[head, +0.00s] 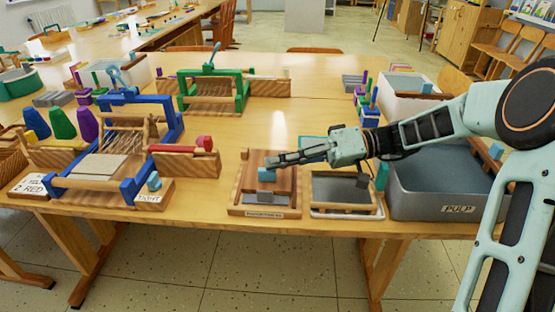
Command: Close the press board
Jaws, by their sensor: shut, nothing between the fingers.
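The wooden press (239,197) stands near the front edge of the table, with a label on its front that is too small to read surely. A reddish-brown board (287,184) shows in it, with a light blue block and a grey block at its front middle. My gripper (270,160) reaches in from the right over the back part of the press. Its fingers are shut, empty and point left. My gripper hides part of the press's back edge. I cannot tell whether the fingertips touch the board, or how far the board is tilted.
Right of the press are a dark framed tray (342,209) and a grey tub marked PULP (430,192). Left stands a blue loom (130,189) with a red-topped wooden block (196,155) beside it. A green loom (211,90) stands behind. The table between is clear.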

